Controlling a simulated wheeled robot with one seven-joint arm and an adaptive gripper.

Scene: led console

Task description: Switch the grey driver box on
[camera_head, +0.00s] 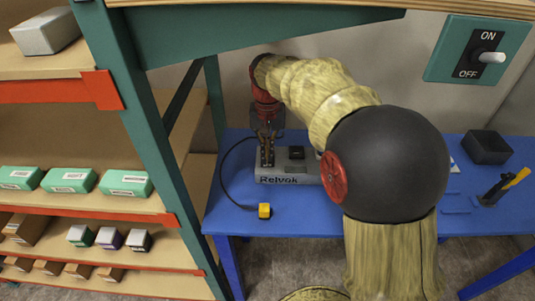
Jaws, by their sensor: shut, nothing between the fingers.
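The grey driver box (274,180), marked "Relvok", sits on the blue table (225,213). A small black part (297,153) shows on its top; its switch position is too small to tell. My gripper (267,163) points down at the left end of the box, fingers shut and empty. The fingertips look close to the box top or touching it; I cannot tell which. My arm hides the right end of the box.
A black cable runs from the box to a yellow block (264,211). A wall switch (487,56) marked ON and OFF is at upper right. A black open bin (487,147) and a yellow-handled tool (504,187) lie right. Shelves with green boxes (126,183) stand left.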

